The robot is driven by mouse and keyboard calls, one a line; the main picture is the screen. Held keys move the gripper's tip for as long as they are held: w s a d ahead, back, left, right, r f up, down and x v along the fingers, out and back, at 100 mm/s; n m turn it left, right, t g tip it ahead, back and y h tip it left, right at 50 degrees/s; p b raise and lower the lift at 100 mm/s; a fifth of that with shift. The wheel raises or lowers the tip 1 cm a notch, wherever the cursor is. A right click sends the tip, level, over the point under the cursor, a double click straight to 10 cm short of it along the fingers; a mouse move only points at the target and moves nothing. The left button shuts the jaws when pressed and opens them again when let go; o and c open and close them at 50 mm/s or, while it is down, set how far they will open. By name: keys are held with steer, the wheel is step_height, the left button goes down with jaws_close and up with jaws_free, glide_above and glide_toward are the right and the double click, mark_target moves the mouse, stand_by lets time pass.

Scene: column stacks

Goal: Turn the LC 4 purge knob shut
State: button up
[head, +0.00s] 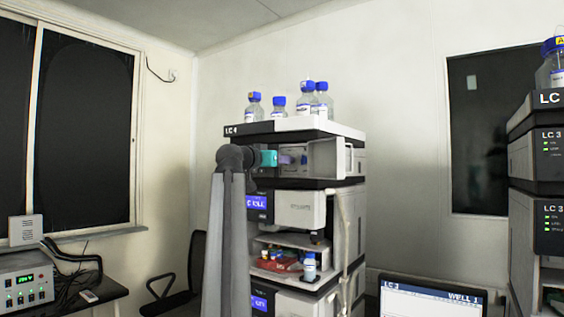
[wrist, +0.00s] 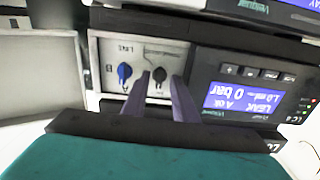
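The LC 4 stack (head: 295,126) stands in the middle of the head view, with an open front compartment in its top module. The wrist view shows a pale panel, upside down, with a blue knob (wrist: 124,71) and a black knob (wrist: 159,74). I cannot read which is labelled purge. My gripper (wrist: 161,82) has its two purple-grey fingers on either side of the black knob, with narrow gaps showing, so it looks open. The blue knob is outside the fingers. In the head view my gripper (head: 301,160) reaches into the compartment, and the knobs are too small to make out.
Beside the panel, a display (wrist: 242,97) reads LEAK and 0 bar. Several blue-capped bottles (head: 320,103) stand on top of the stack. An open door (head: 349,158) is at the compartment's right. The LC 3 stack (head: 552,180) is at far right, a monitor (head: 430,300) below.

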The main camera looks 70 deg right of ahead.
steer(key=shift+a+f, duration=0.1)
steer(key=shift+w+a, duration=0.2)
steer(key=shift+a, duration=0.35)
steer(key=b+v, duration=0.2)
steer(key=v, duration=1)
steer(key=shift+a, duration=0.25)
